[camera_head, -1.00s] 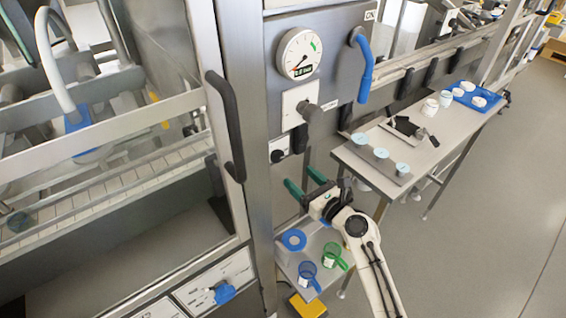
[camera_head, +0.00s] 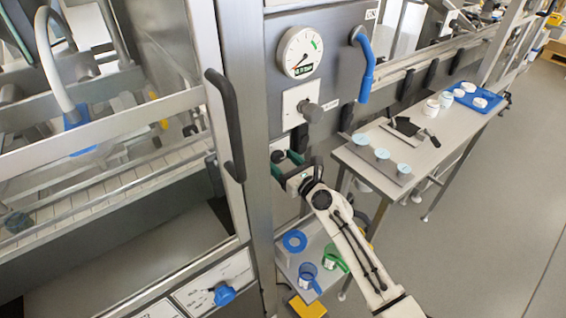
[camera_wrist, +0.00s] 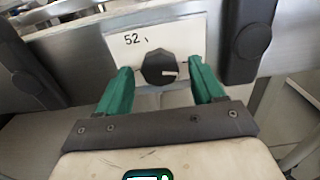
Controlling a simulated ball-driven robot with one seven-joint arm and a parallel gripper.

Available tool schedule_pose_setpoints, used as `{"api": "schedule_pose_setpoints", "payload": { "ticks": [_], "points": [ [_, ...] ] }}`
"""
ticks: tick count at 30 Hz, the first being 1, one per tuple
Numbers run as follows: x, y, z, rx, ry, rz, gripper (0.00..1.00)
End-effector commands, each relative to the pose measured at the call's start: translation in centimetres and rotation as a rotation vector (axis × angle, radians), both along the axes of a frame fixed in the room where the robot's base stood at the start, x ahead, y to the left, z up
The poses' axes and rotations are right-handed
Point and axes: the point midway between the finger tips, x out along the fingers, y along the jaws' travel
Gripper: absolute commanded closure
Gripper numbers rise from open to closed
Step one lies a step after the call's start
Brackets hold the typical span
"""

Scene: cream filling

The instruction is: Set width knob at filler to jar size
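The width knob (camera_wrist: 160,68) is a dark, faceted dial with a pale pointer mark. It sits on a white plate (camera_wrist: 182,35) marked "52" in the wrist view. The pointer mark faces right. My gripper (camera_head: 284,162) is at the machine front in the head view, largely covering the knob there. Its two green fingers are open, one left and one right of the knob in the wrist view, with gaps beside it. I cannot tell whether the fingertips reach around it. Several small jars, including a white one (camera_head: 431,107), stand on the side table (camera_head: 400,150).
A round gauge (camera_head: 300,52), a grey knob (camera_head: 312,112) and a blue lever (camera_head: 365,65) are above my gripper. A black handle (camera_wrist: 250,40) stands close right of the fingers.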

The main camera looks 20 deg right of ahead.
Motion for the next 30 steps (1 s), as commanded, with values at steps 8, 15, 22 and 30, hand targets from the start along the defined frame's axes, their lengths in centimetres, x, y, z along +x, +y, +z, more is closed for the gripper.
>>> {"api": "schedule_pose_setpoints", "payload": {
  "ticks": [8, 15, 22, 30],
  "points": [
    [-0.03, -0.02, -0.01, 0.0, 0.0, 0.0, 0.59],
    [-0.03, -0.01, -0.02, 0.0, 0.0, 0.0, 0.82],
    [-0.04, 0.03, -0.05, -0.01, -0.003, 0.001, 0.86],
    [-0.06, 0.08, -0.21, -0.107, -0.034, 0.002, 0.86]
  ]
}}
